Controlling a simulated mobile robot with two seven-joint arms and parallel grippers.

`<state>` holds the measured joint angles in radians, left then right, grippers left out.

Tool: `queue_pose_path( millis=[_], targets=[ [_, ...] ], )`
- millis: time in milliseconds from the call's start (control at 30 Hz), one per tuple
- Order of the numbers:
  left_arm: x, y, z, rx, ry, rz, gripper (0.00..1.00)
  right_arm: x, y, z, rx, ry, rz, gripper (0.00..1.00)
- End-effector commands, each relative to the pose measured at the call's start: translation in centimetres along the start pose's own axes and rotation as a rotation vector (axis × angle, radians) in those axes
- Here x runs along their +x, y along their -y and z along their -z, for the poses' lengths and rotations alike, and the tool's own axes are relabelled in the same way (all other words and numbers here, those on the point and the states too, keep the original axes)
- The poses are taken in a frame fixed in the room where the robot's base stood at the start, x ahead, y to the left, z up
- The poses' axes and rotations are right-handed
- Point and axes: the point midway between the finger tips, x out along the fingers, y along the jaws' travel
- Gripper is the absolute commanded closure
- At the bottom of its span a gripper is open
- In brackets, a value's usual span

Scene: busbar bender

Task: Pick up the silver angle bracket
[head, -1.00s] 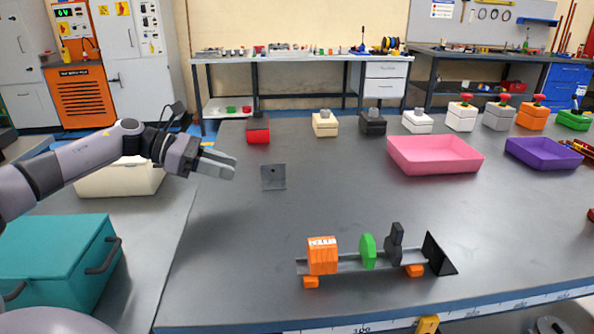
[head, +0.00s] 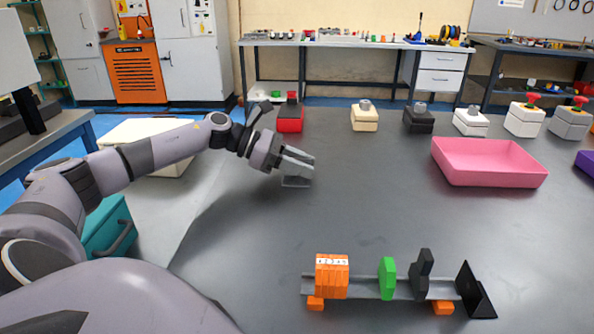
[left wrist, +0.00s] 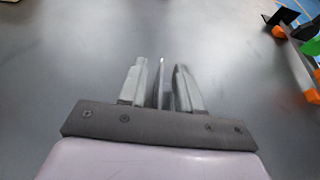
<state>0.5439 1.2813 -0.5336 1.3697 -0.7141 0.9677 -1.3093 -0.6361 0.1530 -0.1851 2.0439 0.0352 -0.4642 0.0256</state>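The silver angle bracket (head: 297,182) sits on the dark grey tabletop, mostly hidden behind my left gripper (head: 312,165) in the head view. In the left wrist view, a thin upright plate of the bracket (left wrist: 160,85) stands between the two fingertips of my left gripper (left wrist: 161,83). The fingers are apart, with a clear gap on the plate's left side and a narrower one on its right. My right gripper is in neither view.
A rail (head: 365,288) with orange, green and dark grey pieces stands at the table's front. A pink tray (head: 490,178) lies to the right. A red box (head: 290,122) and several button boxes line the back. The tabletop between is clear.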

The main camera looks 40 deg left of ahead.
Motion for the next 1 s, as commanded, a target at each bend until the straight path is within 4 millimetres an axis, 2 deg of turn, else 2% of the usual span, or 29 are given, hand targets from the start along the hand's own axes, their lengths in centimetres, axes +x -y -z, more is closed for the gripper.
queue_pose_path(
  millis=[100,333,367,433,467,833,1000],
  targets=[
    [0.9,0.0,-0.1,0.001,0.001,0.000,0.67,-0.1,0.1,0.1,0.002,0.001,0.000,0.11],
    [1.0,0.0,0.0,0.001,-0.001,-0.001,0.67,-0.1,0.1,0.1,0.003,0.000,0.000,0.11],
    [1.0,0.0,0.0,0.001,-0.001,-0.001,0.74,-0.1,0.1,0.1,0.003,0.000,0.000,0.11],
    [1.0,0.0,0.0,0.001,-0.001,-0.001,0.96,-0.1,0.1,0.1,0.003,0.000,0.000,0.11],
    [1.0,0.0,0.0,0.001,-0.001,-0.001,1.00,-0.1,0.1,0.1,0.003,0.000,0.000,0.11],
    [0.9,0.0,-0.1,0.002,0.000,-0.001,1.00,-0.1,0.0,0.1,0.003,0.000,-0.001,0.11],
    [0.5,-0.1,-1.1,0.003,0.001,-0.002,1.00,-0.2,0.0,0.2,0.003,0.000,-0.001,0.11]
  ],
)
